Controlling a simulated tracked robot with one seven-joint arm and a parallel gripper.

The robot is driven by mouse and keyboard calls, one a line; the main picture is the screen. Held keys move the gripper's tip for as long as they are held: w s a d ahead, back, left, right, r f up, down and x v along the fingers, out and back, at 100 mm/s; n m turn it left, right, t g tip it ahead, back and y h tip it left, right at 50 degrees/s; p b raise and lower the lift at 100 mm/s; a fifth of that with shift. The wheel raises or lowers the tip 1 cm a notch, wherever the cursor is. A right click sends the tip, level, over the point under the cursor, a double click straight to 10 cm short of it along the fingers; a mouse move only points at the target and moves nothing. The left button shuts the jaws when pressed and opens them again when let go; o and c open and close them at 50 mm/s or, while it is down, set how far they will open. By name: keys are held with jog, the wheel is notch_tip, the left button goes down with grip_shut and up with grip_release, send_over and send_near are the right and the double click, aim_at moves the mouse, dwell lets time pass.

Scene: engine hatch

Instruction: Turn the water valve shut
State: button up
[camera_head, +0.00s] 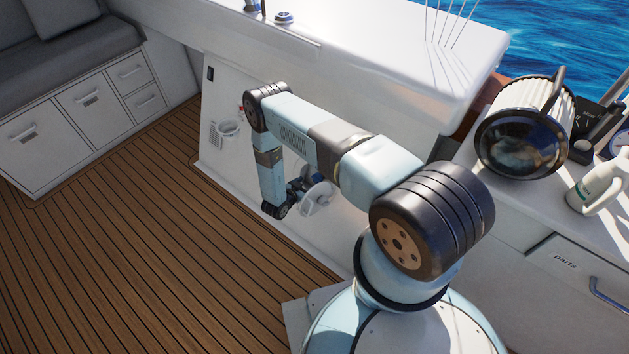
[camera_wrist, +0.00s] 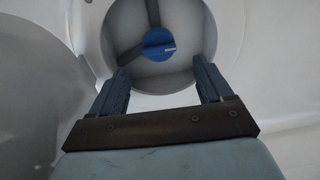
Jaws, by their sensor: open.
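A blue round hub (camera_wrist: 159,44) with a short white mark shows in the wrist view, with dark spokes reaching out from it inside a pale round opening. It looks like the water valve, but no label is readable. My gripper (camera_wrist: 161,68) is open, its two dark blue fingers spread to the left and right below the hub. Nothing is between the fingers. In the head view my gripper (camera_head: 299,190) is low at the white side panel, beside a white round fitting (camera_head: 318,198). My arm and gripper partly hide that fitting, and the hub cannot be made out there.
The wooden deck (camera_head: 130,250) is clear at the left. A large lamp (camera_head: 522,130) and a white jug (camera_head: 598,185) stand on the right counter, above a drawer marked "parts" (camera_head: 565,262).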

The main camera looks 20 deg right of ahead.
aim_at(315, 180)
jog(key=shift+x, duration=3.75)
